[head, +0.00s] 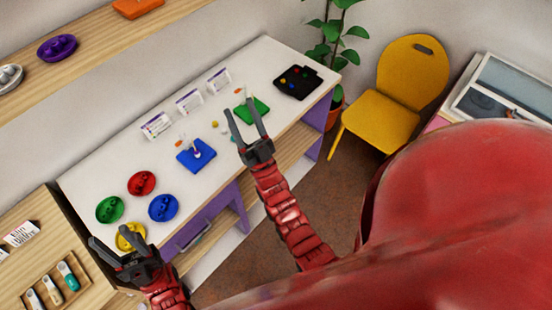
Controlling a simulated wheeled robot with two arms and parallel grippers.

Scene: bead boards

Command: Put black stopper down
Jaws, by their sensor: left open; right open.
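I cannot make out a black stopper in the head view. The green board (261,106) lies partly behind the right gripper's finger. A black board (297,90) with several small coloured beads lies at the table's far end. My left gripper (118,246) is open at the near left end, by the yellow bowl (130,237).
Red (141,183), green (109,209) and blue (163,207) bowls stand at the table's left end. Three white cards (189,101) stand along the back. Small loose beads lie mid-table. A yellow chair (385,115) and a plant (335,45) stand beyond.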

